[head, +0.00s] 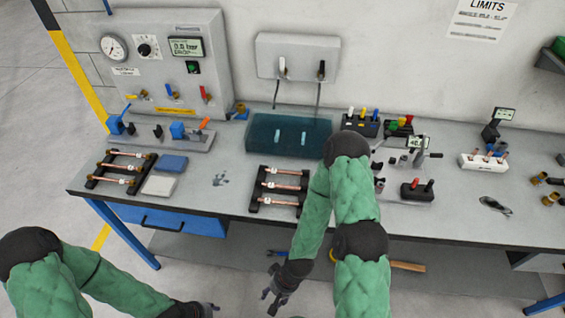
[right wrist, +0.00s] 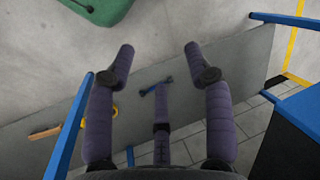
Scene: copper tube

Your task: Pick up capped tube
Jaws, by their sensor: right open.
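Copper tubes lie across two black racks on the bench in the head view. The left rack (head: 91,183) holds several tubes (head: 118,167) with brass-coloured ends. The middle rack (head: 254,206) holds tubes (head: 285,187) with white tags. At this size I cannot tell which tube is capped. My right gripper (head: 272,297) is below and in front of the bench edge, apart from both racks. In the right wrist view its fingers (right wrist: 158,62) are spread with nothing between them. My left gripper (head: 207,308) is low at the bottom edge, and its fingers are too small to read.
A gauge panel (head: 165,60) and a teal water tank (head: 262,132) stand at the back of the bench (head: 225,205). Blue and grey pads (head: 160,186) lie beside the left rack. A lower shelf (right wrist: 50,150) carries a blue wrench (right wrist: 157,87). My right arm covers part of the bench.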

